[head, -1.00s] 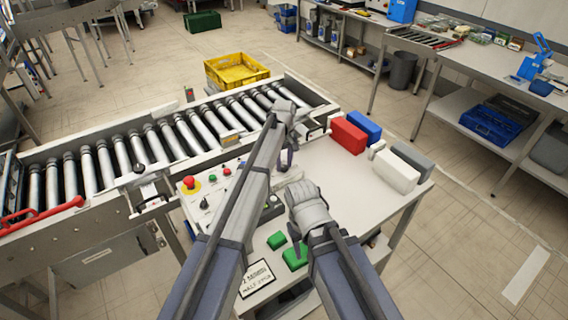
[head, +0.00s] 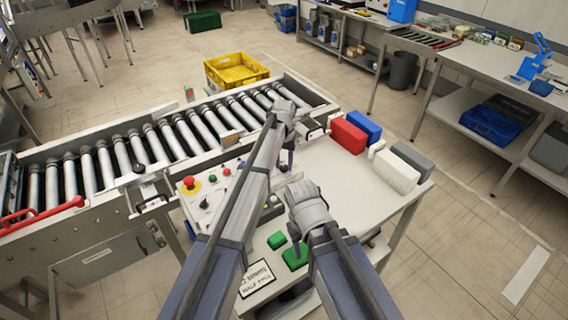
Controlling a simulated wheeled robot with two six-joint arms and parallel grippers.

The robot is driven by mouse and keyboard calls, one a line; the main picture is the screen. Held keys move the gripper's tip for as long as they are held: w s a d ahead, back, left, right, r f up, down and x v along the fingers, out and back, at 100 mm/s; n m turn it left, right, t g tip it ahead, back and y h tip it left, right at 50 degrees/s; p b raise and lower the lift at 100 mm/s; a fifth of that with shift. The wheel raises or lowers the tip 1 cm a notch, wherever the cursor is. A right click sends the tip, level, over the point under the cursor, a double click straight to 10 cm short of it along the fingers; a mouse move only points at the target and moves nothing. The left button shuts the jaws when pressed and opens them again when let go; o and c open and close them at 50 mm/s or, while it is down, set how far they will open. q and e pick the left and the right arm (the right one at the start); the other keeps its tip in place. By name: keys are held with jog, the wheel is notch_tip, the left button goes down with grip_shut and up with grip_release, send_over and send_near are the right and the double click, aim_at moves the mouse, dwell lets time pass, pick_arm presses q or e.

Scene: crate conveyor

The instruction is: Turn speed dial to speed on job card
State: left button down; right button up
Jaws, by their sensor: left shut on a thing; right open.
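The control panel (head: 187,203) lies on the near side of the conveyor, with a red stop button (head: 190,182) and a black knob (head: 204,203). My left gripper (head: 288,160) points down at the panel's far right end. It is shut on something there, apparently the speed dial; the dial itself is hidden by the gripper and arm. A white job card (head: 257,279) with black handwriting lies at the near edge; its lower line seems to start with "HALF", the rest is unclear. My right gripper (head: 303,190) is open over the table, right of the panel, apparently holding nothing.
Two green blocks (head: 277,240) (head: 292,257) lie near my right wrist. Red (head: 347,136), blue (head: 366,125), white (head: 396,172) and grey (head: 413,158) blocks stand at the table's right. The roller conveyor (head: 120,160) runs behind, with a yellow crate (head: 236,70) beyond.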

aim_at(284, 167)
pick_arm(q)
jog(key=shift+m, duration=1.5)
jog(key=shift+c, duration=2.2)
grip_release()
jog(key=shift+r, duration=0.1)
pick_arm(e)
jog(key=shift+r, duration=0.1)
pick_arm(q)
notch_tip(284, 167, up, 8)
jog(key=p, duration=0.8)
pick_arm(e)
notch_tip(284, 167, up, 8)
pick_arm(q)
jog(key=shift+f, duration=0.25)
pick_arm(e)
jog(key=shift+f, duration=0.2)
